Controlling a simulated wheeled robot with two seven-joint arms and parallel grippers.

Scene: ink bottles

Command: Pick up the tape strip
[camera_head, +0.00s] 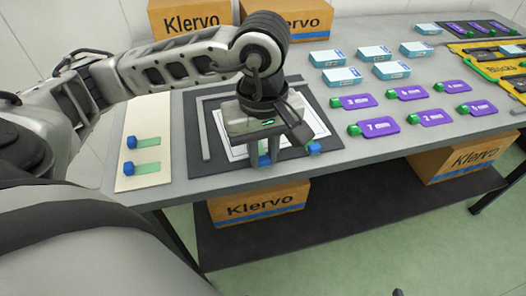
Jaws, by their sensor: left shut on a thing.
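Two tape strips, each pale green with a blue end tab, lie on the cream card at the left, one farther back (149,141) and one nearer (149,168). My left gripper (264,152) points down over the front part of the white-bordered sheet (219,128) on the dark mat. It is shut on a tape strip, whose blue tab (264,161) shows between the fingers; the rest of that strip is mostly hidden. Another blue tab (313,148) shows just right of the gripper at the mat's front right, its strip hidden. My right gripper is not in view.
Purple tags with green ends (382,127) lie in rows right of the mat, with small white-blue boxes (342,76) behind them. Klervo cartons (190,20) stand at the back, others below the table (262,203). A grey bar (204,130) lies on the mat's left.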

